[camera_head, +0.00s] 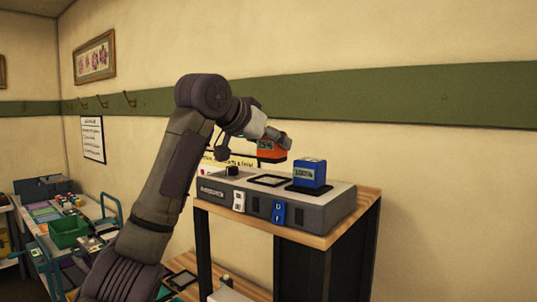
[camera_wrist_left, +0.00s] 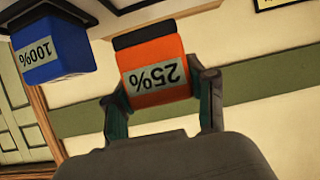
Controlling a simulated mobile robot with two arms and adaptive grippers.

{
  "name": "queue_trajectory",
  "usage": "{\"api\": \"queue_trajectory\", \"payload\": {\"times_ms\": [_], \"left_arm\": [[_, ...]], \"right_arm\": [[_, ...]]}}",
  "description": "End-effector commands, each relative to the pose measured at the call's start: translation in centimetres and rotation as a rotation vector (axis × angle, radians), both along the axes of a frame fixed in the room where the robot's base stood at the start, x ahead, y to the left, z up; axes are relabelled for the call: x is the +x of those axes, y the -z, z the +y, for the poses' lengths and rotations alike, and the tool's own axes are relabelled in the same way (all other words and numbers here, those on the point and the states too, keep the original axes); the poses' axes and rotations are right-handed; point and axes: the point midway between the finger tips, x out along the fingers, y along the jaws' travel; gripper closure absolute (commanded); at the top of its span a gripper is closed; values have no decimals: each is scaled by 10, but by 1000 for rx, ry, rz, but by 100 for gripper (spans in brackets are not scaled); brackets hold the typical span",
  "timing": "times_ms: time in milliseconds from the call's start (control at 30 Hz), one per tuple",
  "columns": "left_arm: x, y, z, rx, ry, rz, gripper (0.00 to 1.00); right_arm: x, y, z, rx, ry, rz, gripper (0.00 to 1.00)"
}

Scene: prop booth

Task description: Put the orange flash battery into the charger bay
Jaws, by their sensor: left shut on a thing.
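The orange flash battery (camera_head: 271,151) has a display reading 25%. My left gripper (camera_head: 283,142) is shut on it and holds it above the charger. In the left wrist view the orange battery (camera_wrist_left: 155,72) sits between the two fingers of my left gripper (camera_wrist_left: 160,97). The grey charger (camera_head: 325,206) stands on a wooden-topped stand. Its empty black-framed bay (camera_head: 270,180) lies below the held battery. A blue battery (camera_head: 309,173) reading 100% sits on the charger's right bay; it also shows in the left wrist view (camera_wrist_left: 50,52). My right gripper is not in view.
The wooden stand top (camera_head: 368,196) ends close around the charger. A cart with a green bin (camera_head: 68,231) and small items is at the left. A yellow sign (camera_head: 240,162) is behind the charger. A wall with a green band is behind.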

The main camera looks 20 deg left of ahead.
Motion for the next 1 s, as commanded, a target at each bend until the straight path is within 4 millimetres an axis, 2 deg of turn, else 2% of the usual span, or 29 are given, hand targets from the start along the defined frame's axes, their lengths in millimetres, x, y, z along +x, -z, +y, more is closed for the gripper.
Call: {"api": "queue_trajectory", "payload": {"times_ms": [167,300,500,667,867,900,1000], "left_arm": [[1,6,9,1,1,-3,95],[1,24,9,2,1,-3,95],[1,43,9,-1,0,-4,95],[1,44,8,-1,0,-5,95],[1,47,8,-1,0,-4,95],[1,48,8,0,0,-2,41],[1,48,8,0,0,-2,24]], "right_arm": [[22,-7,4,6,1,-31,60],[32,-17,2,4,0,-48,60],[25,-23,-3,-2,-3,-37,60],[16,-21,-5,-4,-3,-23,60],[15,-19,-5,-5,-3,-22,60],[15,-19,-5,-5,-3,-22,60],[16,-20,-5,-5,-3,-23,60]]}}
